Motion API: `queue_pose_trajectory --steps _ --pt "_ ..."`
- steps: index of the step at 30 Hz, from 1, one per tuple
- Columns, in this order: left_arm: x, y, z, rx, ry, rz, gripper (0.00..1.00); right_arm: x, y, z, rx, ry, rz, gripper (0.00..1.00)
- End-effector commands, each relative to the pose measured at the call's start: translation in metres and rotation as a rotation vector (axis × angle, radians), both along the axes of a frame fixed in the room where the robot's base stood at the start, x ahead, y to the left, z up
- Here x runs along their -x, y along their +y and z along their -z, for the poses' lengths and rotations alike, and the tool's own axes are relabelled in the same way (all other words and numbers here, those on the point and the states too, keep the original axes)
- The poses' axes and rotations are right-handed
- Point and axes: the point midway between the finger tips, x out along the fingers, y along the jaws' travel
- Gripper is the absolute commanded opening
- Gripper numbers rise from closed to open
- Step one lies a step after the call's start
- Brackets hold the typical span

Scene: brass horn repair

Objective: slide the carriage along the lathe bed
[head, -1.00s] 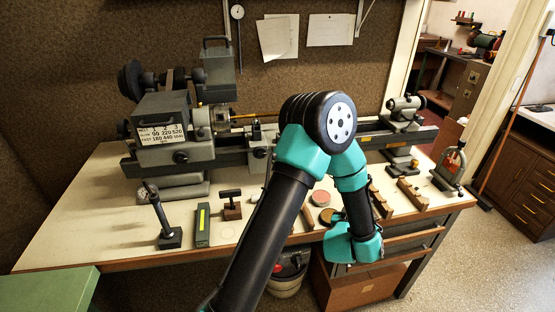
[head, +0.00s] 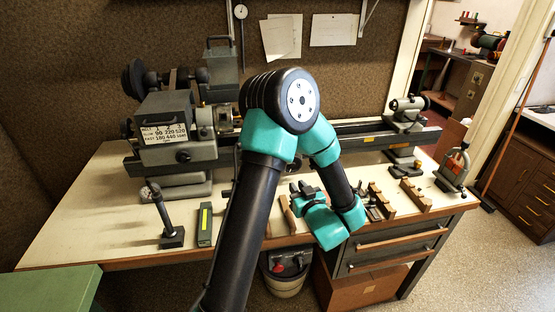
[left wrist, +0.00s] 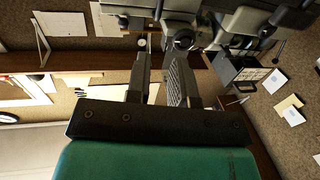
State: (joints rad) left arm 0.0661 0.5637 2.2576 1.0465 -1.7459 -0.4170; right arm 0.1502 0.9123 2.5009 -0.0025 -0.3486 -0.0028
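The lathe bed (head: 362,142) is a long dark rail across the back of the bench, between the grey headstock (head: 175,145) and the tailstock (head: 404,112). My left arm covers the carriage in the head view. Grey lathe parts with a round knob (left wrist: 183,40) fill the top of the left wrist view; I cannot tell which are the carriage. My left gripper (head: 302,189) is over the bench front, with its fingers towards the lathe. In the left wrist view my left gripper (left wrist: 160,58) has its fingers apart, empty. My right gripper is not in view.
A dark stand with a handle (head: 170,235) and a green-striped block (head: 204,225) stand front left. Wooden blocks (head: 414,195) and a red-topped device (head: 453,168) stand at the right. A bucket (head: 285,280) is below the front edge.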

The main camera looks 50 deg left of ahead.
Motion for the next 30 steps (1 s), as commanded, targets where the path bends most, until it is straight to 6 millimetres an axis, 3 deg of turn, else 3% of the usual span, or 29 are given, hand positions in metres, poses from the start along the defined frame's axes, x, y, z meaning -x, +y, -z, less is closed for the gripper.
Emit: queue_pose_trajectory --steps 8,30 --pt "-0.009 0.025 0.0 0.001 -0.002 -0.003 0.22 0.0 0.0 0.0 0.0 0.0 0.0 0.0" --pt "-0.053 0.14 0.0 0.0 -0.002 -0.001 0.22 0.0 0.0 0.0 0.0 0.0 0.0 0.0"
